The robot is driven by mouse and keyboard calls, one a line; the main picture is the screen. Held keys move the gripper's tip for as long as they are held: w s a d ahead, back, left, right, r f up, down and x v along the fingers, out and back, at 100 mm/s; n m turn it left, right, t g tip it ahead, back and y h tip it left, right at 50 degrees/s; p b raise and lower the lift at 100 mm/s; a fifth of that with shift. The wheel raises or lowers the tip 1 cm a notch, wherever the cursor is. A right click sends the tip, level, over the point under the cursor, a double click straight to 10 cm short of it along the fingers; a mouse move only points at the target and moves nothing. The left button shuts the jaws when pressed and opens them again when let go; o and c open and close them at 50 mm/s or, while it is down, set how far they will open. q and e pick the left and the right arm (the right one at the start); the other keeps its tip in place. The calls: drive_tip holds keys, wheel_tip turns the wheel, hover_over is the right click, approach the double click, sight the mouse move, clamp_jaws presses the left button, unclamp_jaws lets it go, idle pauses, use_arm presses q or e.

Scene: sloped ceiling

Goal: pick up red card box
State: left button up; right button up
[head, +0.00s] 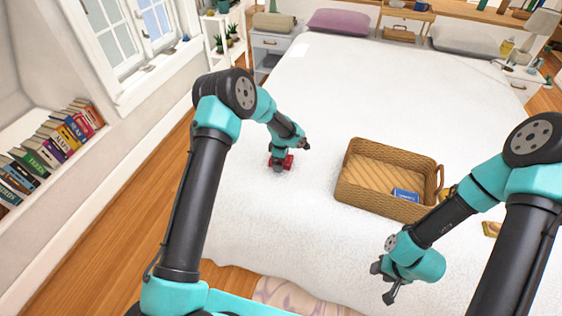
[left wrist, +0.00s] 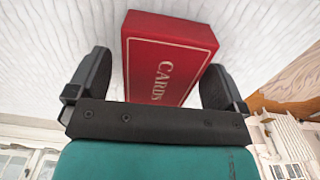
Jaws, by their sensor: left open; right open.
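The red card box (left wrist: 165,50), lettered "CARDS", lies on the white bed between the two fingers of my left gripper (left wrist: 158,85) in the left wrist view. The fingers are open, with a gap between each finger and the box. In the head view the red card box (head: 289,162) shows only in part, because my left gripper (head: 278,164) covers some of it. My right gripper (head: 383,283) is open and empty over the front part of the bed, well away from the box.
A wicker basket (head: 350,193) with a blue box (head: 405,195) in it stands on the bed, right of the red card box. A yellow item (head: 491,229) lies at the far right. The bed (head: 330,80) behind the basket is clear.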

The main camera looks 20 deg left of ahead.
use_arm(q)
drive_tip(key=c, duration=1.1)
drive_tip(key=shift+r, duration=0.1)
drive_tip(key=shift+r, duration=0.55)
drive_tip(key=shift+s+d+r, duration=0.1)
drive_tip(key=shift+s+r, duration=0.1)
drive_tip(key=shift+r, duration=0.4)
drive_tip(key=shift+s+r, duration=0.15)
drive_tip(key=shift+r, duration=0.45)
drive_tip(key=s+d, duration=0.1)
drive_tip(key=s, duration=0.4)
drive_tip(key=s+d+r, duration=0.1)
drive_tip(key=s+d, duration=0.1)
drive_tip(key=s, duration=0.2)
drive_tip(key=s+d, duration=0.1)
drive_tip(key=s, duration=0.4)
drive_tip(key=shift+s+d+r, duration=0.15)
drive_tip(key=shift+s+r, duration=0.05)
drive_tip(key=shift+s, duration=0.15)
